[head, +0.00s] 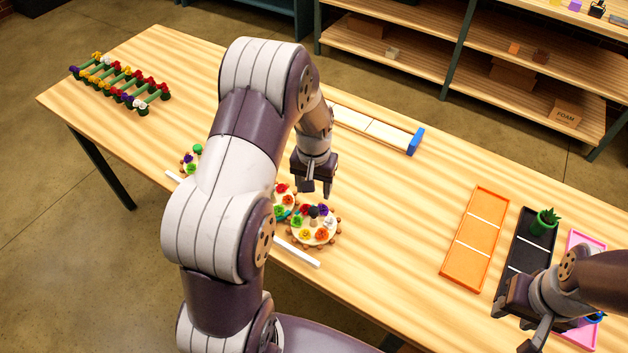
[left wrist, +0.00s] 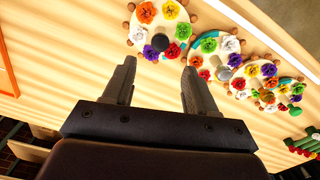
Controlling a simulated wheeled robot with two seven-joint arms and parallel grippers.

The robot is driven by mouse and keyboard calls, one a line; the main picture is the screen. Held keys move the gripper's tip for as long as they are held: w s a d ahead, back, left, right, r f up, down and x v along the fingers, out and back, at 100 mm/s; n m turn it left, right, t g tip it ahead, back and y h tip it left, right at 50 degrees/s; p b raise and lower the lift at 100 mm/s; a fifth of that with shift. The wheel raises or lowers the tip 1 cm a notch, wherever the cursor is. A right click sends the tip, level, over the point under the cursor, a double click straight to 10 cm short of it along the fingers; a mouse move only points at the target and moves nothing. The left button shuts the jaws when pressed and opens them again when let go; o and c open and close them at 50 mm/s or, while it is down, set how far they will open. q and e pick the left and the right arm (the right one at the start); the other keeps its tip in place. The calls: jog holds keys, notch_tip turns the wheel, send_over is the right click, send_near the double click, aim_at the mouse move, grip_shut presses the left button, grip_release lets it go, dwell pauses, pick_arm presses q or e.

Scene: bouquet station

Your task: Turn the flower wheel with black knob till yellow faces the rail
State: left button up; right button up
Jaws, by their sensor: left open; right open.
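The flower wheel with the black knob (head: 314,226) is the rightmost wheel near the table's front edge. It also shows at the top of the left wrist view (left wrist: 160,27). Its black knob (left wrist: 160,43) is on the side away from the white rail (head: 298,252). Its yellow flower (left wrist: 170,10) is on the rail side and appears to face the rail. My left gripper (head: 318,191) is open and empty, just beyond the wheel on the knob side, apart from it. My right gripper (head: 537,335) is open at the lower right, away from the wheels.
More flower wheels stand beside it along the rail, including one with a grey knob (left wrist: 224,73). A flower rack (head: 120,82) is at the far left. An orange tray (head: 475,238), a black tray (head: 522,245) with a green plant (head: 545,221) and a pink tray (head: 578,240) lie right.

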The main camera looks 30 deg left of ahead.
pick_arm(q)
jog(key=shift+r, duration=2.15)
